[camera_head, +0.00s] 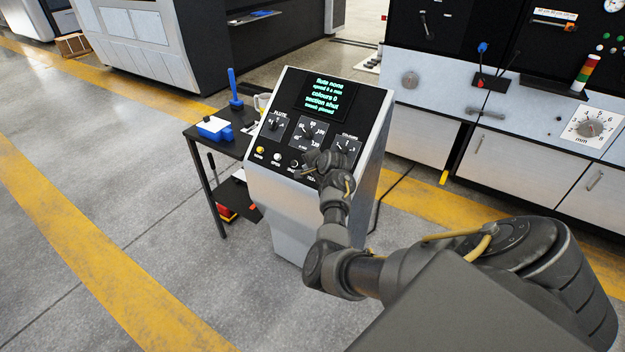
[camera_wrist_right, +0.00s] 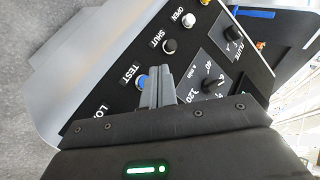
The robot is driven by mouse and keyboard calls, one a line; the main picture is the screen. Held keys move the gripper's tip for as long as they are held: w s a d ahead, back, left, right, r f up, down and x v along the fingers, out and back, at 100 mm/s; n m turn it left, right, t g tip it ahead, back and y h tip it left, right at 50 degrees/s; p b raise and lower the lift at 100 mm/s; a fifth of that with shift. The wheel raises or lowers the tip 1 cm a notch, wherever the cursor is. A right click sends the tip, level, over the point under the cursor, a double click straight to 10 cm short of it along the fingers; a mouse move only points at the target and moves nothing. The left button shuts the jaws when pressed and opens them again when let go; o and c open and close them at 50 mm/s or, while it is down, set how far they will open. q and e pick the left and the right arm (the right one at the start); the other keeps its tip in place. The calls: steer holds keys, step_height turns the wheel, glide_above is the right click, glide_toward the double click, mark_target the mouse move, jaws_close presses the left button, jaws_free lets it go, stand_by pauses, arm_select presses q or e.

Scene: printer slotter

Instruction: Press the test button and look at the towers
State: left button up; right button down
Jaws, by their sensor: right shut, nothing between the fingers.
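The test button (camera_wrist_right: 141,82) is a blue button beside the TEST label on the slanted console (camera_head: 283,90). In the head view it is hidden behind my right gripper (camera_head: 308,168). In the right wrist view my right gripper (camera_wrist_right: 157,75) is shut and empty, its tips right beside the blue button and overlapping its edge; I cannot tell whether they touch it. No other tower is clear. My left gripper is not in view.
The console also has a yellow button (camera_head: 260,150), a white OPEN button (camera_wrist_right: 188,20), a black SHUT button (camera_wrist_right: 170,46), several dials and a screen (camera_head: 325,95) with green text. A small black table (camera_head: 213,150) stands left of it. Floor at the left is clear.

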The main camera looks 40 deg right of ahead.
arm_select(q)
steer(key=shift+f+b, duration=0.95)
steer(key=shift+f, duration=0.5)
arm_select(e)
steer(key=shift+w+d+f, duration=0.15)
steer(key=shift+d+f, duration=0.4)
steer(key=shift+f, duration=0.05)
steer(key=shift+w+d+f, duration=0.15)
steer(key=shift+d+f, duration=0.4)
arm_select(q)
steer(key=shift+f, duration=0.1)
arm_select(e)
steer(key=shift+d+f, duration=0.1)
steer(key=shift+f, duration=0.05)
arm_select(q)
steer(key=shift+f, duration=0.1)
arm_select(e)
steer(key=shift+w+d+f, duration=0.1)
steer(key=shift+d+f, duration=0.05)
